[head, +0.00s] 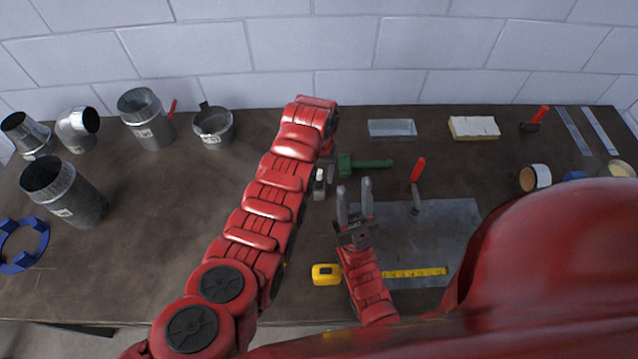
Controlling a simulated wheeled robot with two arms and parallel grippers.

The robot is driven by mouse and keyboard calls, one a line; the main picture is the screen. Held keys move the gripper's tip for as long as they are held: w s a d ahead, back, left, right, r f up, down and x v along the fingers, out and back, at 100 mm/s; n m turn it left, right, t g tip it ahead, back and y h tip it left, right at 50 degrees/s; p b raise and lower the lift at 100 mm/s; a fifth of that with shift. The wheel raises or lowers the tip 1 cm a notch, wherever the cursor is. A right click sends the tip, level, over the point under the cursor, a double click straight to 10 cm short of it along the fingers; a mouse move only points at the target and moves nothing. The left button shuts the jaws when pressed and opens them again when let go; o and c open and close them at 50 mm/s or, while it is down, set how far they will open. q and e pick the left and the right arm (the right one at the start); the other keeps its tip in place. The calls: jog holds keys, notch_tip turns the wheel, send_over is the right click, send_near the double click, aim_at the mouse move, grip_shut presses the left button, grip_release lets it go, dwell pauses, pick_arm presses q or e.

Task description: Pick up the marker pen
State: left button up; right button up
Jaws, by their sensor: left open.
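I cannot make out a marker pen for certain. A red-handled item with a grey end (417,172) stands at the far edge of the grey metal sheet (445,215). My left arm reaches up from the lower left. Its gripper (320,183) points down beside a green tool (365,163), largely hidden by the wrist; nothing is clearly seen in it. My right gripper (355,198) is open, its two grey fingers apart and empty, over the left edge of the sheet, left of the red-handled item.
Several metal duct pieces (75,200) and a blue ring (22,245) stand at the left. A yellow tape measure (326,274) lies near the front. A tray (392,128), a pale block (474,127) and a red-and-black item (537,118) lie at the back, before the wall.

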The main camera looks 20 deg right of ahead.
pick_arm(q)
notch_tip(320, 180, down, 3)
jog(key=shift+r+b, duration=0.15)
jog(key=shift+b, duration=0.4)
grip_shut()
jog(key=shift+r, duration=0.1)
jog(key=shift+r, duration=0.1)
